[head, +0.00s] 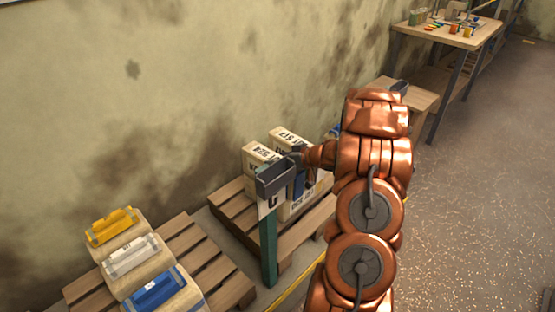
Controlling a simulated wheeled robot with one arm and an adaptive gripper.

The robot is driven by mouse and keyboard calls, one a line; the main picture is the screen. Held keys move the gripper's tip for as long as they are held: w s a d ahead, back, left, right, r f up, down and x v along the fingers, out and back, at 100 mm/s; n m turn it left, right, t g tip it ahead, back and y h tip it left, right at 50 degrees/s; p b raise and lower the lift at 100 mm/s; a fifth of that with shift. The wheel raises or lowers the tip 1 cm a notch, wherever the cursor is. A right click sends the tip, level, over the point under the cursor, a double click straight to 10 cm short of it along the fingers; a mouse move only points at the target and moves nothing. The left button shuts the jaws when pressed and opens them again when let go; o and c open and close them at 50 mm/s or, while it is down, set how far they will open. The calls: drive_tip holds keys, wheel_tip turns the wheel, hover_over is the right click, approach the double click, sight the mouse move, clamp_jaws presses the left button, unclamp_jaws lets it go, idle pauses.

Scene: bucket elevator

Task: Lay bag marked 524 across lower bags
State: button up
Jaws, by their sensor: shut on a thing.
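The bag marked 524 (256,160) is a cream block with dark print, at the left of a group of bags on the middle pallet. The bag marked 517 (287,135) is behind it to the right. A lower bag (302,204) with dark print shows below and to the right of the bag marked 524. My gripper (294,155) reaches in from the right and is shut at the right side of the bag marked 524. Its fingertips and their contact are partly hidden. I cannot tell whether the bag touches those below.
A green post (269,250) with a grey box (274,178) stands in front of the bags. The left pallet (228,280) carries bags with yellow, white and blue tops. A workbench (446,32) stands at the back right. Open floor (480,180) lies right of my arm.

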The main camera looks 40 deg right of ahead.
drive_tip(key=shift+f, duration=0.1)
drive_tip(key=o, duration=1.7)
drive_tip(key=shift+a, duration=0.1)
drive_tip(key=v, duration=1.2)
